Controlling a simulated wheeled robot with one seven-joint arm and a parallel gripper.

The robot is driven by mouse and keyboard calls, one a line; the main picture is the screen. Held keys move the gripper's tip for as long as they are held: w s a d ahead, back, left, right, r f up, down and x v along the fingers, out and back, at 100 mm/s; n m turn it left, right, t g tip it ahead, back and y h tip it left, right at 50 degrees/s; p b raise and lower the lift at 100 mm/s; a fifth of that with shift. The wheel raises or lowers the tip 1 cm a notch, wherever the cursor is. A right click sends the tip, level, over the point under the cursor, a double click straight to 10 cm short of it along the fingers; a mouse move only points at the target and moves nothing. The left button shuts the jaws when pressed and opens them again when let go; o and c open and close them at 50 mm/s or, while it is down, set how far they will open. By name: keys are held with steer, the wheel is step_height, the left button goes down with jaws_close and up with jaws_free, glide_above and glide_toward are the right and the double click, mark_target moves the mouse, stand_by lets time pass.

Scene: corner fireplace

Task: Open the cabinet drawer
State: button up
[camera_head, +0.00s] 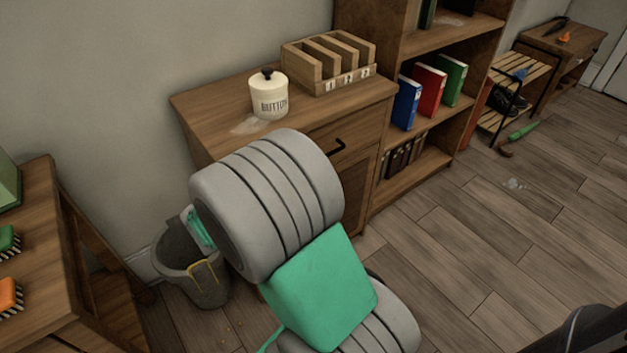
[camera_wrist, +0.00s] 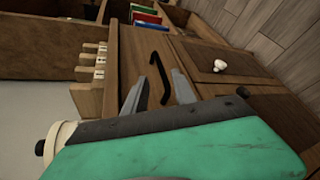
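The wooden cabinet (camera_head: 215,100) stands against the wall. Its drawer front (camera_head: 362,128) carries a black bar handle (camera_head: 337,147), and the drawer looks closed. In the wrist view the handle (camera_wrist: 160,77) crosses the drawer front (camera_wrist: 140,48). My gripper (camera_wrist: 157,88) is open, with its two grey fingers apart. The handle shows between the fingers in the picture; I cannot tell whether they touch it or how far off it is. In the head view my arm hides the gripper and part of the cabinet front.
A white button jar (camera_head: 269,97) and a wooden slotted holder (camera_head: 328,63) stand on the cabinet. A bookshelf (camera_head: 412,150) adjoins it at right. A grey bin (camera_head: 205,290) and a wooden table (camera_head: 35,215) are at left. The floor (camera_head: 480,235) at right is mostly clear.

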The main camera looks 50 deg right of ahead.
steer(key=shift+n+h, duration=0.6)
steer(key=shift+h, duration=0.1)
steer(key=b+x, duration=0.1)
steer(key=x, duration=0.3)
steer(key=f+b+x, duration=0.1)
steer(key=x, duration=0.3)
steer(key=shift+a+f+b, duration=0.1)
steer(key=shift+f+b, duration=0.15)
steer(key=shift+b, duration=0.15)
steer(key=shift+w+d, duration=0.15)
steer(key=shift+d, duration=0.4)
steer(key=shift+c, duration=0.4)
jaws_close()
